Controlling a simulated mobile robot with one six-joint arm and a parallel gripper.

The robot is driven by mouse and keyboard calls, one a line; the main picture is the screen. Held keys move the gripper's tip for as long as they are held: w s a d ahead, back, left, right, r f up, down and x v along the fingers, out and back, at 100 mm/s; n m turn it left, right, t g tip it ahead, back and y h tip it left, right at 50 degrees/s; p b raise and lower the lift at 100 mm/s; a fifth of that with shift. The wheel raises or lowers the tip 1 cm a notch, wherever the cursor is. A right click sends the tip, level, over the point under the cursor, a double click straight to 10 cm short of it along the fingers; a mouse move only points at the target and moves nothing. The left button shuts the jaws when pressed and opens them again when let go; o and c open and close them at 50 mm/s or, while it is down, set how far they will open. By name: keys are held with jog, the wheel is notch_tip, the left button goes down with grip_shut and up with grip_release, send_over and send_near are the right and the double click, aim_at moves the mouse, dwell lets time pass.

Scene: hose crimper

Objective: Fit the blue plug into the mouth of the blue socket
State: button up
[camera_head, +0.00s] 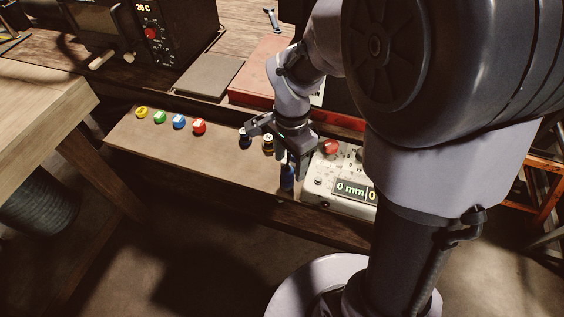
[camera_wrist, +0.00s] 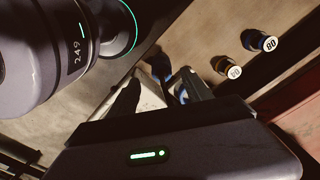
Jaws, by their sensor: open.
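A small blue piece with a pale face (camera_head: 178,121) stands in a row of coloured pieces on the bench. A dark blue upright cylinder (camera_head: 288,177) stands near the bench's front edge, just below my gripper (camera_head: 275,148). I cannot tell which of these is the plug or the socket. In the wrist view, my gripper (camera_wrist: 168,84) has its fingers apart, with a dark blue shape (camera_wrist: 184,76) beyond them. I see nothing clearly held. The gripper partly hides what lies under it in the head view.
Yellow (camera_head: 141,112), green (camera_head: 159,117) and red (camera_head: 198,126) pieces share the row. Two dark cylinders with pale numbered tops (camera_wrist: 260,40) (camera_wrist: 228,68) stand close to my gripper. A crimper box with a display (camera_head: 350,190) is at right. The bench between is clear.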

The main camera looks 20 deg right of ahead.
aim_at(287, 177)
jog(key=f+b, duration=0.1)
jog(key=f, duration=0.2)
jog(key=f+b, duration=0.1)
jog(key=f, duration=0.1)
jog(key=shift+w+a+b, duration=0.1)
jog(key=shift+a+b, duration=0.2)
jog(key=shift+r, duration=0.1)
jog(key=shift+c, duration=1.1)
grip_shut()
